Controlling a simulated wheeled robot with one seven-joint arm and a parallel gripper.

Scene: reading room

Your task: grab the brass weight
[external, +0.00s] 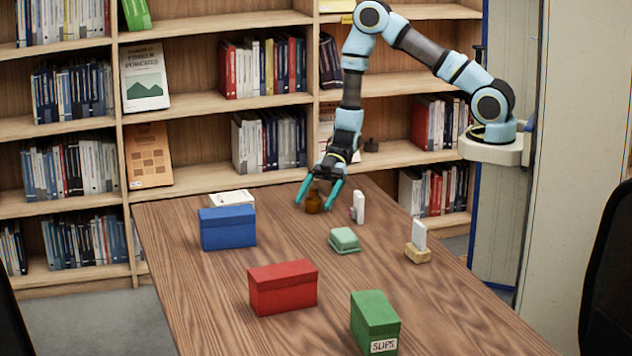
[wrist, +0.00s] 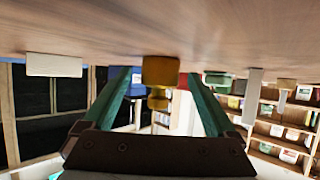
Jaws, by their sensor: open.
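The brass weight (external: 314,202) is a small brown-gold piece with a narrower top, upright on the wooden table near its far edge. My gripper (external: 315,206) reaches down to it with its two teal fingers apart, one on each side of the weight. In the wrist view, which is upside down, the weight (wrist: 160,71) shows in the middle between the open fingers (wrist: 157,76). The gripper is open and empty. I cannot tell whether either finger touches the weight.
A white upright piece (external: 359,207) stands close to the right of the weight. A pale green block (external: 344,239), a card in a wooden holder (external: 418,254), and blue (external: 227,229), red (external: 283,289) and green (external: 375,322) boxes stand on the table (external: 200,300). Bookshelves rise behind.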

